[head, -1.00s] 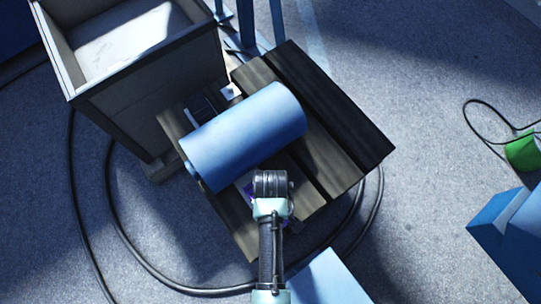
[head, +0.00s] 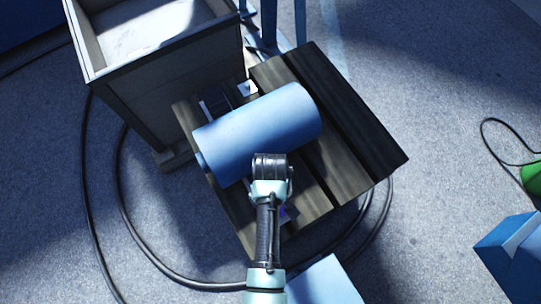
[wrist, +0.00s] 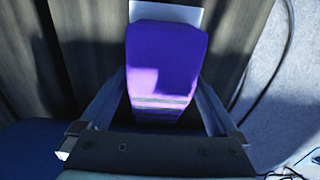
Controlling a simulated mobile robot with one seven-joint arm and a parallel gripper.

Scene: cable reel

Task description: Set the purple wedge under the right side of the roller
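The purple wedge (wrist: 165,70) fills the middle of the wrist view, with pale stripes at its near end. My gripper (wrist: 162,78) has one finger along each side of it, with little or no gap; I cannot tell whether they press on it. In the head view my gripper is hidden under my wrist (head: 270,168), at the roller's near side. A bit of purple (head: 285,212) shows right of my arm. The blue roller (head: 258,122) lies across the dark slatted pallet (head: 345,125). A dark block (head: 216,102) sits at the roller's far side.
A tall grey bin (head: 165,90) stands at the pallet's left. A black cable (head: 125,215) loops on the floor around the pallet. Blue blocks (head: 515,255) lie at the lower right. White patches (head: 247,88) mark the pallet, one beyond the wedge (wrist: 165,12).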

